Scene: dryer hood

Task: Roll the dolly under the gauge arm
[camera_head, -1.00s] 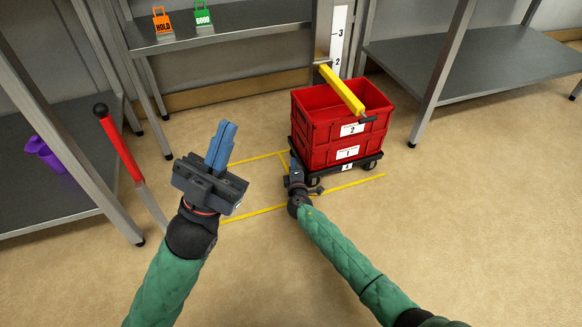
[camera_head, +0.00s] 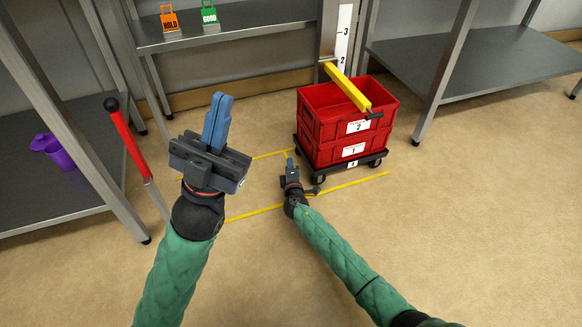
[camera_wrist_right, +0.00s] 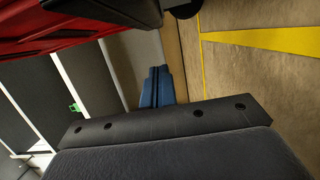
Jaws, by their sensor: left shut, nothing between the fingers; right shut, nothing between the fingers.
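The dolly (camera_head: 352,164) is a low black platform on casters with a white label. It carries two stacked red crates, the lower one (camera_head: 328,152) marked 1 and the upper one (camera_head: 318,124) marked 2. The yellow gauge arm (camera_head: 347,87) reaches out from an upright post over the upper crate; I cannot tell the clearance between them. My right gripper (camera_head: 290,160) is shut and empty, low beside the dolly's left side, with a small gap. Its blue fingers also show in the right wrist view (camera_wrist_right: 157,87). My left gripper (camera_head: 217,115) is shut and empty, raised further left.
Yellow floor lines (camera_head: 345,185) run left of and in front of the dolly. A red-handled lever (camera_head: 128,138) stands at left. Metal shelves (camera_head: 480,65) stand on both sides, and a back shelf (camera_head: 235,20) holds orange HOLD and green GOOD tags. The front floor is clear.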

